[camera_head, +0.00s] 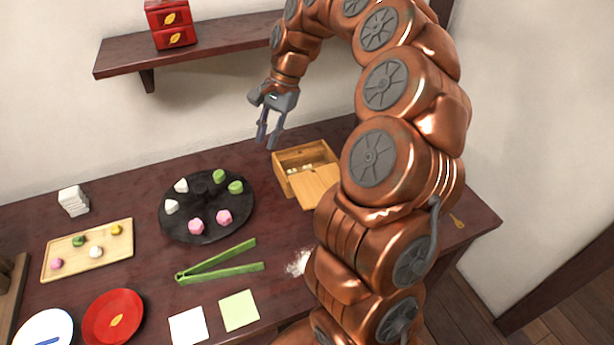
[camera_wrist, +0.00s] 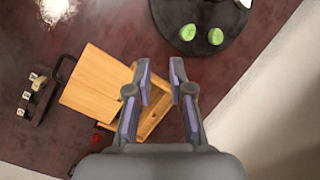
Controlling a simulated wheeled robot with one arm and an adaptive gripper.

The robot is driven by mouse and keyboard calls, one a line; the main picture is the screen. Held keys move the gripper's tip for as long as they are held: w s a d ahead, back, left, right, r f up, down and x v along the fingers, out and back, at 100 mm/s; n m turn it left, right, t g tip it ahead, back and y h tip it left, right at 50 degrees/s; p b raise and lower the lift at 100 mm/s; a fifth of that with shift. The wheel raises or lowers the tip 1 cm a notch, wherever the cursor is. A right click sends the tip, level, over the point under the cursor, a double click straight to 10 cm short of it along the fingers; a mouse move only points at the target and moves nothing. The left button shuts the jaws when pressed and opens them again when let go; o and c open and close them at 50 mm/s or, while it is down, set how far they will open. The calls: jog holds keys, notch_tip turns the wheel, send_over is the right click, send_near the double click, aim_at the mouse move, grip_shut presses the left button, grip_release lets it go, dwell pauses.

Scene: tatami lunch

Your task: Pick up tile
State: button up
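My gripper (camera_head: 267,139) is open and empty, in the air above the back of the table near the wooden box (camera_head: 290,156). In the wrist view, my open gripper (camera_wrist: 160,68) is over the box, and its fingers hide part of it. The box's lid (camera_head: 318,186) lies partly across the opening, with small pale pieces (camera_head: 300,168) showing inside; I cannot tell whether they are tiles. The wrist view also shows the lid (camera_wrist: 95,82) and a dark rack (camera_wrist: 41,104) with several small pale tile-like blocks (camera_wrist: 33,77).
A round black tray (camera_head: 208,235) with coloured sweets stands left of the box. Green tongs (camera_head: 220,262), two paper squares (camera_head: 239,310), a red plate (camera_head: 113,318) and a wooden board (camera_head: 88,250) lie nearer. A wall shelf (camera_head: 200,50) holds a red box (camera_head: 170,24).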

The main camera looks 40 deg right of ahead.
jog(key=w+d+f+m+b, duration=0.1)
jog(key=w+d+f+m, duration=0.1)
jog(key=d+f+m, duration=0.4)
jog(key=m+b, duration=0.1)
jog(key=m, duration=0.1)
send_near(308, 166)
jog(key=f, duration=0.1)
jog(key=shift+t, duration=0.4)
jog(key=shift+s+p+x, duration=0.15)
jog(key=shift+p+x, duration=0.05)
jog(key=shift+x, duration=1.9)
jog(key=shift+s+p+x, duration=0.1)
jog(key=shift+p+x, duration=0.1)
jog(key=shift+x, duration=1.9)
jog(key=shift+a, duration=0.15)
jog(key=shift+c, duration=0.3)
jog(key=c, duration=0.3)
